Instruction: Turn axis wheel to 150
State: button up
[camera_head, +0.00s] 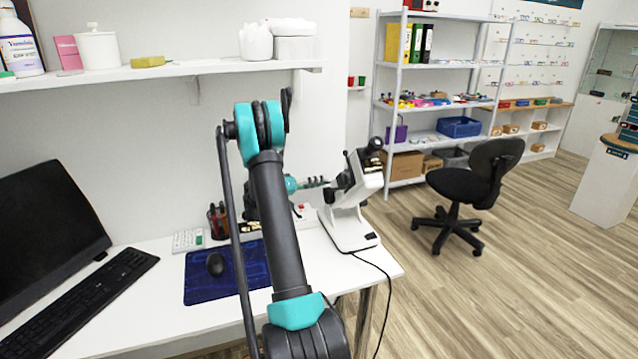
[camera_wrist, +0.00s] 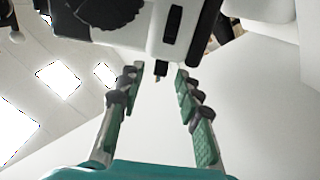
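A white and black optical instrument (camera_head: 350,205) stands on the right end of the white desk, with its head tilted. It fills the top of the wrist view (camera_wrist: 135,30), upside down and close. I cannot tell for certain which part is the axis wheel; dark round parts (camera_wrist: 108,12) show on the instrument's head. My gripper (camera_wrist: 158,76) is open, its two green-padded fingers apart. A small dark pin under the instrument lies between or just beyond the fingertips; contact is unclear. In the head view my gripper (camera_head: 324,182) points right at the instrument's left side, partly behind my arm.
A wall shelf (camera_head: 190,70) runs above. A black cable hangs off the desk's right edge.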

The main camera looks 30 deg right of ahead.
grip_shut()
jog(key=shift+s+a+f+n+t+h, duration=0.15)
jog(key=shift+a+n+t+h, duration=0.1)
jog(key=shift+n+t+h, duration=0.25)
grip_release()
